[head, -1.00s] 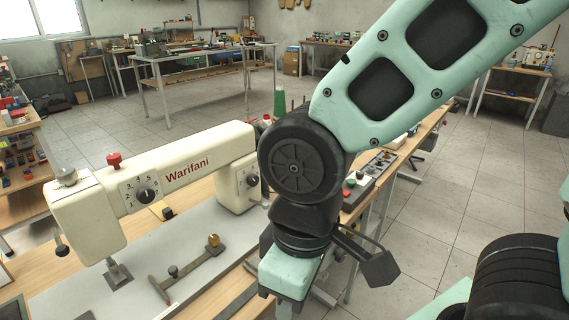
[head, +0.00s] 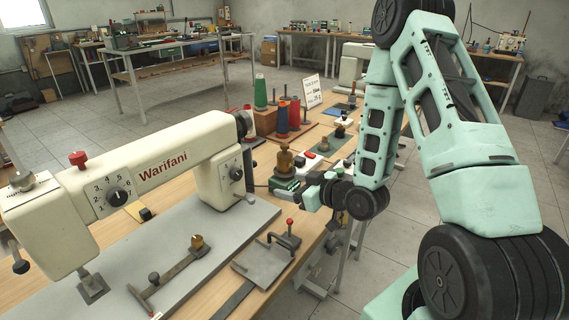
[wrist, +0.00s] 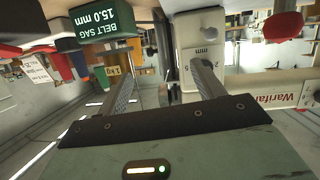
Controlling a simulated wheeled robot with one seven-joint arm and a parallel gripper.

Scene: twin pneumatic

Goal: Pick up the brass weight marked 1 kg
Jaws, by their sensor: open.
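A brass weight (head: 284,160) stands upright by a dark green gauge box at the bench's right part in the head view. In the wrist view, a small brass-coloured piece with a faint marking (wrist: 113,71) shows beside the left finger, below the green box lettered "BELT SAG 15.0 mm" (wrist: 103,35); it looks like that weight, mostly hidden. My gripper (wrist: 168,76) is open, with nothing held between its fingers. In the head view my gripper (head: 300,199) reaches in from the right, just in front of and lower than the weight; I cannot tell whether they touch.
A cream sewing machine (head: 165,165) fills the left. A grey plate with a red-knobbed handle (head: 265,262) lies in front. Thread spools (head: 294,114) and a white card (head: 313,91) stand behind.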

